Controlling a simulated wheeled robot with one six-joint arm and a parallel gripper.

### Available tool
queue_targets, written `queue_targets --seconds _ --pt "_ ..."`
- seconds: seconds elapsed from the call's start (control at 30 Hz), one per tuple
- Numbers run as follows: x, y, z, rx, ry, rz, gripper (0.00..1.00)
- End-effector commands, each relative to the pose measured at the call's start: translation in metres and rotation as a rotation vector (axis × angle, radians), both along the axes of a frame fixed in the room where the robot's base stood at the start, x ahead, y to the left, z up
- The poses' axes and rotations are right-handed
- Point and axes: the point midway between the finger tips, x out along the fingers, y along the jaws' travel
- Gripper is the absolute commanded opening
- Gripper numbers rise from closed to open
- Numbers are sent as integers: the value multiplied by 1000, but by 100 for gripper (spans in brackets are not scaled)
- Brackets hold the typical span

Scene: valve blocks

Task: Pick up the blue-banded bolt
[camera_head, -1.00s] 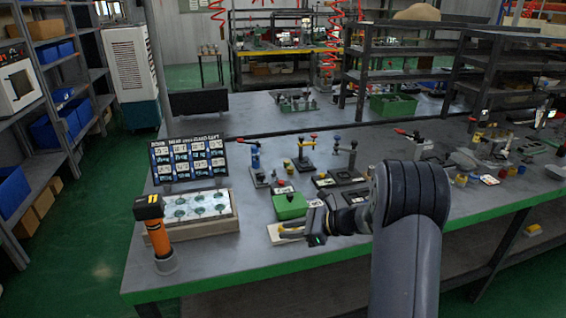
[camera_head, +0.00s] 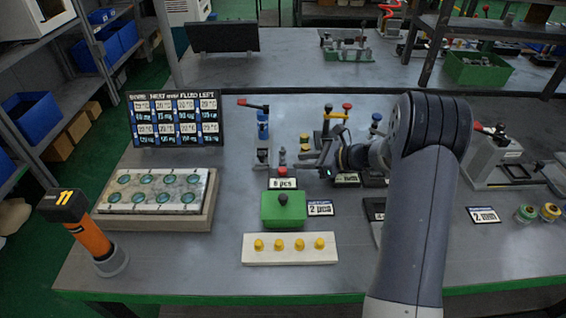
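I cannot make out a bolt with a blue band for certain. A blue valve body (camera_head: 263,126) with a red lever stands upright left of my gripper, and a small blue-topped part (camera_head: 375,122) stands behind it to the right. My gripper (camera_head: 304,158) hangs over the middle of the bench, beside a small upright grey part with a red base (camera_head: 282,160). Its fingers are dark and small against the bench parts, so I cannot tell whether they are open or hold anything. My arm hides part of the bench on the right.
A green box (camera_head: 283,210) with a dark knob and a pale board (camera_head: 248,250) with several yellow knobs lie in front of my gripper. A tray (camera_head: 206,222) of round teal pieces and an orange tool (camera_head: 90,238) stand left.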

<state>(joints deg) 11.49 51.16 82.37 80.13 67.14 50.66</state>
Motion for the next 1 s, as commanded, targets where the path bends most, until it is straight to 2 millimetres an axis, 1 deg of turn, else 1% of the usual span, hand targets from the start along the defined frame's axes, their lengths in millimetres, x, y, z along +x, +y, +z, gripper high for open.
queue_targets --seconds 0.17,0.47,0.53,0.7,0.77,1.0 --pt "3 9 -3 -1 0 0 28" --pt "15 46 -18 -1 0 2 28" --pt "17 49 -20 -2 0 0 28" --pt "18 49 -20 -2 -1 -1 28" --pt "18 49 -20 -2 -1 -1 25" --pt "17 49 -20 -1 -1 -1 5"
